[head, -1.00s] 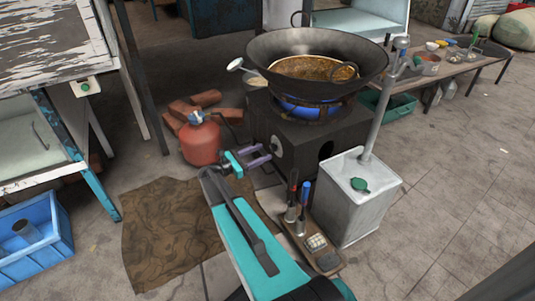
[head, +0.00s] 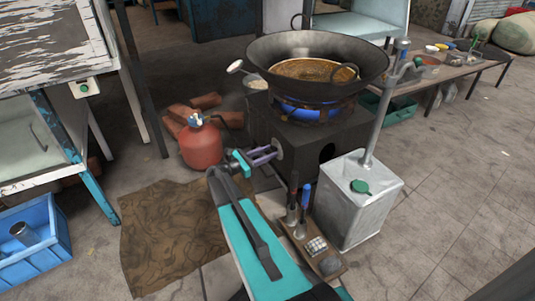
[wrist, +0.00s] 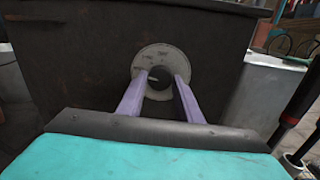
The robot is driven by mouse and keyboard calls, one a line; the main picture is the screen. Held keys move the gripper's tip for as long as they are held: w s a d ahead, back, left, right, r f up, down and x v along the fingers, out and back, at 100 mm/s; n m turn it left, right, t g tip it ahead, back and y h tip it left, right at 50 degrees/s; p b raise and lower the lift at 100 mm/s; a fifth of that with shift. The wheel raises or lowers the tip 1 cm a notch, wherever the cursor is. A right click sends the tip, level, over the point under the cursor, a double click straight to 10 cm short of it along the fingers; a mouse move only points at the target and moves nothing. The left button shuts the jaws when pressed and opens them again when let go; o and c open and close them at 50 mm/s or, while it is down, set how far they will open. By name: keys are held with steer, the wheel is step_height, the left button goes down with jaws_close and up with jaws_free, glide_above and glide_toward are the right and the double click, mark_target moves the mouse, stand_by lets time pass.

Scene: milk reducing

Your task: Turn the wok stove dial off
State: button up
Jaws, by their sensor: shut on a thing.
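The wok stove (head: 335,140) is a dark box with a blue flame (head: 300,106) burning under the large wok (head: 275,60). Its dial is a pale round plate (wrist: 153,57) with a dark centre knob (wrist: 160,77), on the stove's side face. My gripper (head: 274,153) reaches the dial from the front left. In the wrist view the two purple fingers of my gripper (wrist: 160,84) stand on either side of the centre knob, shut on it. The dial is mostly hidden by the fingers in the head view.
A metal can (head: 362,205) with a green cap and a board with tools (head: 310,240) stand right of my arm. A red gas cylinder (head: 201,145) stands left of my gripper. A brown mat (head: 165,240) lies on the floor at left.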

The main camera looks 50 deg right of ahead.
steer(key=shift+m, duration=0.4)
steer(key=m+p, duration=0.1)
steer(key=m, duration=0.2)
steer(key=shift+p, duration=0.35)
steer(key=shift+f+m+g+h+b, duration=0.15)
steer(key=shift+m+g+b, duration=0.2)
steer(key=shift+m, duration=2.85)
steer(key=shift+f+m+g+h+b, duration=0.15)
steer(key=shift+m+b, duration=0.25)
steer(key=shift+m, duration=2.8)
steer(key=shift+r, duration=0.1)
steer(key=o, duration=1)
steer(key=shift+o, duration=0.2)
